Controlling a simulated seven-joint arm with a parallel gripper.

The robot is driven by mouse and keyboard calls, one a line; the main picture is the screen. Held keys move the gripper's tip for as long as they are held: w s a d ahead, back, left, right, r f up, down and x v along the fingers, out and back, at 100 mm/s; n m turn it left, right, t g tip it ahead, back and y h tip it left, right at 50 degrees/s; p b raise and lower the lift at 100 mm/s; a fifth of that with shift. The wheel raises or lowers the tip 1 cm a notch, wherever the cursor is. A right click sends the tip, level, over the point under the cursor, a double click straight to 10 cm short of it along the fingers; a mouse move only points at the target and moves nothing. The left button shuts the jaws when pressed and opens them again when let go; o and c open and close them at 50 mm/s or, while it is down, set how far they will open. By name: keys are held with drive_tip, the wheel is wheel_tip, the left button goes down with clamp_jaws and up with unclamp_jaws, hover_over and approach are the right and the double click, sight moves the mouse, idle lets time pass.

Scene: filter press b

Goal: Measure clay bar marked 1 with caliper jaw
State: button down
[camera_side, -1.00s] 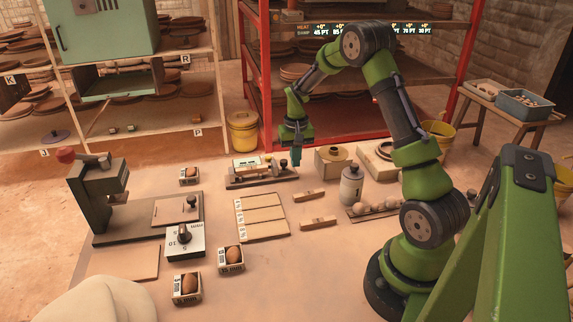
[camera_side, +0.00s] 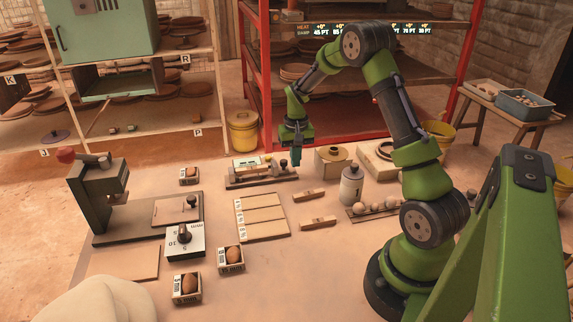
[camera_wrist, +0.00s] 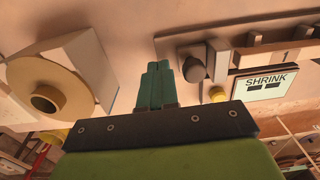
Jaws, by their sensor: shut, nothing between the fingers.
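The caliper (camera_side: 262,178) is a long low device at the back middle of the table. Its display (camera_wrist: 264,84) reads SHRINK in the wrist view. A dark knob (camera_wrist: 194,69) stands at its end, just right of my fingertips in that view. My gripper (camera_side: 296,162) is shut and empty, pointing down beside the knob end of the caliper; its teal fingers (camera_wrist: 157,68) are together. Contact with the knob cannot be told. Two pale clay bars lie on the table, a back bar (camera_side: 309,195) and a front bar (camera_side: 318,222); their marks are too small to read.
A box with a round yellowish top (camera_side: 333,160) stands right of my gripper. A grey bottle (camera_side: 351,186) and a tray of balls (camera_side: 375,209) are nearer. Ruled boards (camera_side: 262,216) lie left of the bars. A press (camera_side: 100,200) stands at the left.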

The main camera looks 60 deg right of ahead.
sight(286, 161)
drive_tip(key=shift+f, duration=0.6)
drive_tip(key=shift+w+a, duration=1.05)
drive_tip(key=shift+a, duration=0.05)
idle(2.0)
drive_tip(key=shift+s+d, duration=0.35)
drive_tip(key=shift+d, duration=0.05)
idle(0.3)
wheel_tip(286, 161, up, 8)
drive_tip(key=shift+s+d, duration=0.15)
idle(1.1)
